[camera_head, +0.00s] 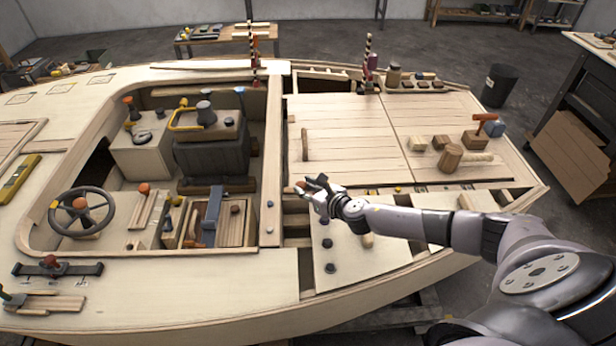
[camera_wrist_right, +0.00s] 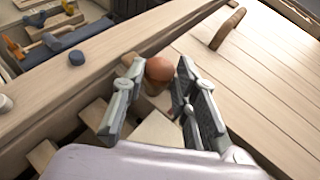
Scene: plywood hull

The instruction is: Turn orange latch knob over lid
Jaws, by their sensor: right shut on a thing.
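The orange latch knob (camera_head: 299,184) is at the near left corner of the planked lid (camera_head: 345,125). It also shows in the right wrist view (camera_wrist_right: 159,69), with the lid (camera_wrist_right: 250,85) on its right. My right gripper (camera_head: 312,187) reaches in from the right. Its two grey fingers stand on either side of the knob in the wrist view (camera_wrist_right: 158,74), and it is shut on the knob. The fingers partly hide the knob's base and the latch, so I cannot tell how the latch lies. My left gripper is not in view.
A wooden handle (camera_head: 305,145) stands on the lid. A raised beam (camera_head: 272,165) runs along the lid's left side. Open frame slots (camera_head: 296,222) lie below the gripper. A mallet (camera_head: 451,157) and several blocks lie on the right panel.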

